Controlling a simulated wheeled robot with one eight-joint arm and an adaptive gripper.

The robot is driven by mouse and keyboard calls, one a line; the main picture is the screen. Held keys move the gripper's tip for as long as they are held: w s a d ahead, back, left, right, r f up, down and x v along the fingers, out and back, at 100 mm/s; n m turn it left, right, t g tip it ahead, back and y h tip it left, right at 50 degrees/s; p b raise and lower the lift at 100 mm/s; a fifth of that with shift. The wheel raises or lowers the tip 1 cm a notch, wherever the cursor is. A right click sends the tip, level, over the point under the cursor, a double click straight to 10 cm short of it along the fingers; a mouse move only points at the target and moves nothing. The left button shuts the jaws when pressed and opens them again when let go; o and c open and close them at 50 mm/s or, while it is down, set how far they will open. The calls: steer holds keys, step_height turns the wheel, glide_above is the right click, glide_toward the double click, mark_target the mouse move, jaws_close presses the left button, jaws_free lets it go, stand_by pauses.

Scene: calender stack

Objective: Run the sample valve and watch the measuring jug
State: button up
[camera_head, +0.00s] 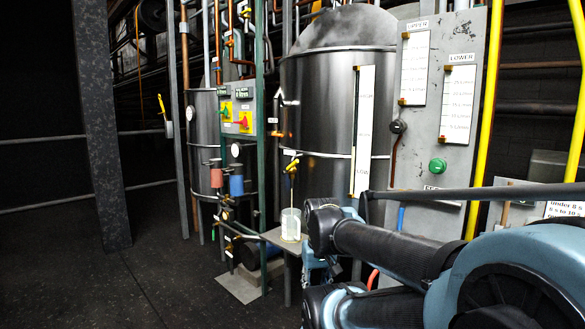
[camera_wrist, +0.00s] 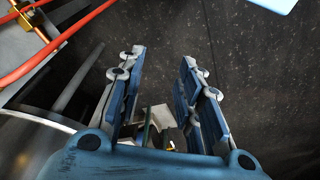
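A clear measuring jug (camera_head: 290,226) with pale contents or markings stands upright on a small grey shelf beside the large steel tank, in the head view. Above it is a small sample valve (camera_head: 292,165) with a yellow handle. A thin brownish line runs from the valve down toward the jug; I cannot tell whether it is a pipe or liquid. My gripper (camera_wrist: 160,95) shows in the wrist view with its two blue fingers apart and nothing held between them. In the head view my arm covers the area right of the jug, and the gripper is mostly hidden. The jug's level is too small to read.
The steel tank (camera_head: 325,100) carries a white level scale (camera_head: 363,130). A grey panel with upper and lower scales and a green button (camera_head: 437,165) stands right. The dark floor (camera_head: 130,285) is open at left.

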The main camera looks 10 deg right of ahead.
steer(key=w+r+n, duration=0.2)
steer(key=w+r, duration=0.5)
steer(key=r, duration=0.5)
step_height(320, 180, up, 31)
steer(key=n+h, duration=0.2)
steer(key=n, duration=0.4)
glide_above(294, 164)
steer(key=a, duration=0.3)
steer(key=shift+g, duration=0.4)
steer(key=x, duration=1.6)
steer(key=shift+s+d+f, duration=0.2)
steer(key=shift+s+f, duration=0.15)
steer(key=shift+f, duration=0.05)
jaws_close()
